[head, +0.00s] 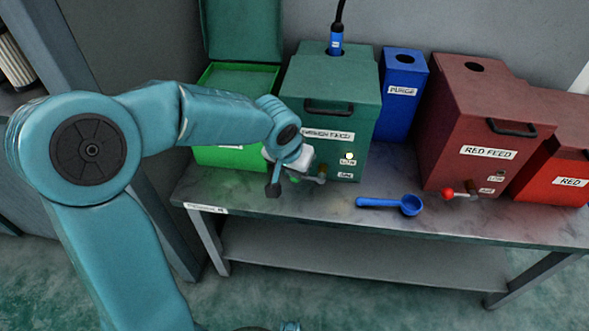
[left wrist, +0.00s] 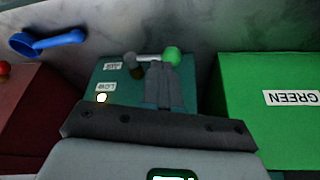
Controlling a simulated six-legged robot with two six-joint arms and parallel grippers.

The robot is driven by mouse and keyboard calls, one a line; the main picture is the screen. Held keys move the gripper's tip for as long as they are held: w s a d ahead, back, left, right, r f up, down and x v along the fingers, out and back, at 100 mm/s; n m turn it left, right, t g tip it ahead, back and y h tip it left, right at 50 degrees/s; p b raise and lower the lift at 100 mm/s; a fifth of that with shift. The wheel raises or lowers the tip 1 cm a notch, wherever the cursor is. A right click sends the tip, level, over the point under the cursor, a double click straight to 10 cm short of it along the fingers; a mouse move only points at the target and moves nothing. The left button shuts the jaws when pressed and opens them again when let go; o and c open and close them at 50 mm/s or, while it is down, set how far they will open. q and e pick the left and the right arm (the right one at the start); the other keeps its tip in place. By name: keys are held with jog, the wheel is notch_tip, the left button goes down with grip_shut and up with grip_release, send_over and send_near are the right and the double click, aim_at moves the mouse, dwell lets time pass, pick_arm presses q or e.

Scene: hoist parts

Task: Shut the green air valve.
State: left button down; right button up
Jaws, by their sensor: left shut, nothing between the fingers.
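The green feed box (head: 330,110) stands on the bench with an air valve low on its front. The valve's green ball knob (head: 293,178) is partly hidden by my left gripper (head: 274,188), which is in front of the box. In the left wrist view, upside down, the green knob (left wrist: 172,56) shows at the end of a pale lever (left wrist: 149,57) that lies sideways along the box front. My left gripper's fingers (left wrist: 158,78) are shut and empty, right by the lever and knob; I cannot tell whether they touch. My right gripper is not in view.
A blue scoop (head: 392,203) lies on the bench (head: 300,205). A red feed box (head: 485,130) with a red-knobbed valve (head: 447,192) stands to the right. A blue purge box (head: 402,95) and a green bin (head: 235,157) flank the green feed box. A pale lamp (head: 348,156) shows above its valve.

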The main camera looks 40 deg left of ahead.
pick_arm(q)
jog(key=s+a+r+p, duration=0.1)
jog(key=s+r+p, duration=0.2)
jog(key=s+r, duration=0.2)
jog(key=shift+s+a+r, duration=0.15)
jog(key=shift+a+r, duration=0.25)
jog(key=shift+r, duration=1.35)
jog(key=w+d+f+m+g+h, duration=0.1)
jog(key=d+f+h, duration=0.1)
jog(key=d+f, duration=0.55)
jog(key=d+f+g+h, duration=0.15)
jog(key=d+f, duration=0.35)
jog(key=f, duration=0.6)
jog(key=s+d+f+g+h, duration=0.1)
jog(key=s+d+f, duration=0.4)
jog(key=s+f, duration=0.15)
jog(key=s+d+f+g+h, duration=0.1)
jog(key=s+d+f, duration=0.4)
jog(key=f, duration=0.3)
notch_tip(320, 180, up, 21)
jog(key=p, duration=2.2)
jog(key=shift+s+d, duration=0.2)
jog(key=shift+s, duration=0.2)
